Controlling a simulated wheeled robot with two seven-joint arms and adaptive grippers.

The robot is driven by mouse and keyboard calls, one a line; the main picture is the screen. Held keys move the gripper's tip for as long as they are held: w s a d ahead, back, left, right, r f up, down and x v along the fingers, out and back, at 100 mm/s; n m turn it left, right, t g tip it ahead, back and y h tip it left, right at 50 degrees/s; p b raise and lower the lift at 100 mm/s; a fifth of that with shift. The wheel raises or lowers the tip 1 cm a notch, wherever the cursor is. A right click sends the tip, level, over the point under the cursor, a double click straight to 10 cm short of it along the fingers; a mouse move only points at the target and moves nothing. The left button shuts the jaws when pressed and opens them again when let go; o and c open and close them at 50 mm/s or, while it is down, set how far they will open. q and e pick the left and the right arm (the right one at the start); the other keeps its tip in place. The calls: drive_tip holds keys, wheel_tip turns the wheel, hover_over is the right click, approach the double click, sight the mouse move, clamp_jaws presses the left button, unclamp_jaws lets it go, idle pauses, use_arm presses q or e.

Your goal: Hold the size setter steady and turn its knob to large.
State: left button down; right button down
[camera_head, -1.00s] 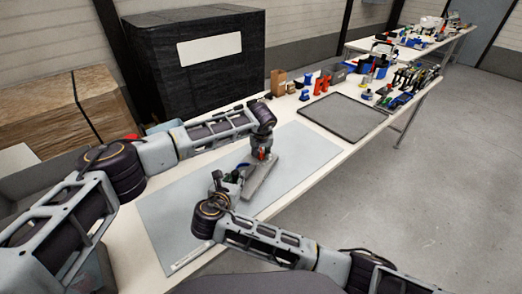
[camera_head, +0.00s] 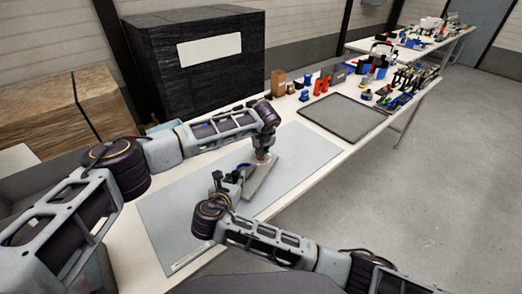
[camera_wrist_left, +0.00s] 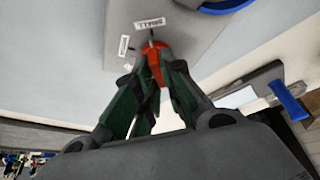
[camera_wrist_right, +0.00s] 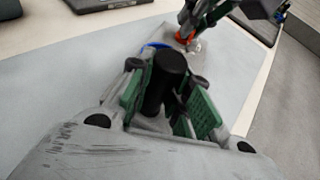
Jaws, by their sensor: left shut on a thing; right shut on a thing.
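The size setter is a grey plate (camera_head: 262,178) lying on the pale blue mat, with an orange knob (camera_wrist_left: 155,60), a blue ring (camera_wrist_right: 155,46) and a black upright post (camera_wrist_right: 168,78). My left gripper (camera_head: 263,154) comes down from above and is shut on the orange knob. A short dark pointer on the knob points toward a small white label (camera_wrist_left: 150,23); a second label (camera_wrist_left: 123,45) is beside it. Their print is too small to read. My right gripper (camera_head: 226,184) is shut on the black post at the plate's near end. Its fingers partly hide the post's foot.
A pale blue mat (camera_head: 185,215) covers the near white table and is mostly clear. A dark grey tray (camera_head: 342,116) lies farther right. Red, blue and other small parts (camera_head: 321,86) stand along the back edge. A black-wrapped stack (camera_head: 195,70) stands behind the table.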

use_arm(q)
drive_tip(key=n, duration=0.2)
drive_tip(key=n+y, duration=0.1)
drive_tip(key=n, duration=0.1)
drive_tip(key=n+g+y, duration=0.1)
drive_tip(key=n, duration=0.1)
drive_tip(key=shift+s+d+f, duration=0.1)
drive_tip(key=shift+f, duration=0.2)
drive_tip(key=shift+n+g+y, duration=0.3)
drive_tip(key=shift+n, duration=0.7)
drive_tip(key=shift+n+g+y, duration=0.3)
drive_tip(key=shift+n+g, duration=0.2)
drive_tip(key=shift+n, duration=1)
drive_tip(key=c, duration=1.5)
unclamp_jaws()
drive_tip(key=shift+r, duration=0.3)
drive_tip(key=shift+v, duration=0.8)
drive_tip(key=v, duration=1)
drive_tip(key=shift+d+f, duration=0.1)
drive_tip(key=shift+d, duration=0.05)
